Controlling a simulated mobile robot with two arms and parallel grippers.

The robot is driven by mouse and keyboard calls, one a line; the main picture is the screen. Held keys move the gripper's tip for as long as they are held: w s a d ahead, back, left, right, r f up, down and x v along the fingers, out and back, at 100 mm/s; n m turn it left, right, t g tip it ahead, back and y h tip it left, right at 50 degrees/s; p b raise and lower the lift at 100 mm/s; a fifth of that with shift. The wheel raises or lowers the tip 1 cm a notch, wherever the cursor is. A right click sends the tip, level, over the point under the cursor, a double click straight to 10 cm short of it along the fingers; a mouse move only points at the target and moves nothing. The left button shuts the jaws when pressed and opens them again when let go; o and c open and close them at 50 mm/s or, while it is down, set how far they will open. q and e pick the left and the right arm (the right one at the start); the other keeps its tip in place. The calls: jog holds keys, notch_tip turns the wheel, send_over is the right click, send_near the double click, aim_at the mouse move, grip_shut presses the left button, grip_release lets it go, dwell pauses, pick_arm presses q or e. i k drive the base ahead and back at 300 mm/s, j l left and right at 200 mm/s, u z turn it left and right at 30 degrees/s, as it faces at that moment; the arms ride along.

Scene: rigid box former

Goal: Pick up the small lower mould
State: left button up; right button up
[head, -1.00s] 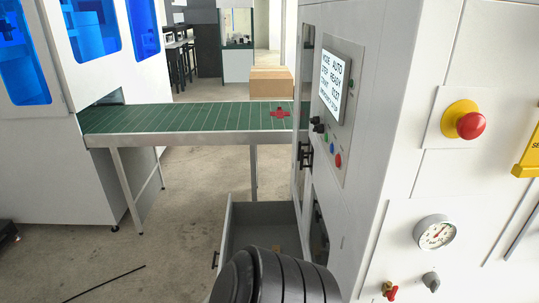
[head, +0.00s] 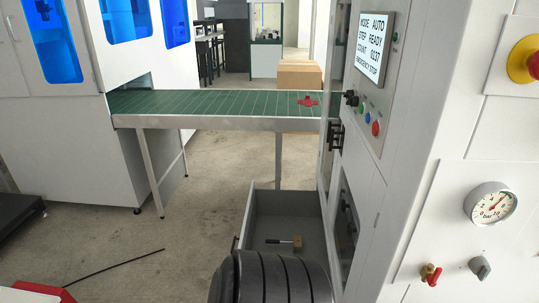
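I cannot make out a small lower mould in this view. An open grey drawer (head: 262,208) juts out at the foot of the white machine (head: 412,172). In it lies a small tool (head: 285,243) with a wooden-coloured block and a dark handle. The near part of the drawer is hidden behind a black ribbed shape at the bottom edge. Neither of my grippers is in view.
A green conveyor (head: 210,103) runs from the left machine to the white machine, with a red cross-shaped piece (head: 307,100) on it. A cardboard box (head: 299,73) stands behind. A black rod (head: 115,267) lies on the floor. The floor below the conveyor is mostly clear.

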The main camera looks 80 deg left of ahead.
aim_at(298, 243)
jog(key=j+u, duration=0.15)
jog(key=u, duration=2.15)
jog(key=i+l, duration=0.05)
jog(key=l, duration=0.05)
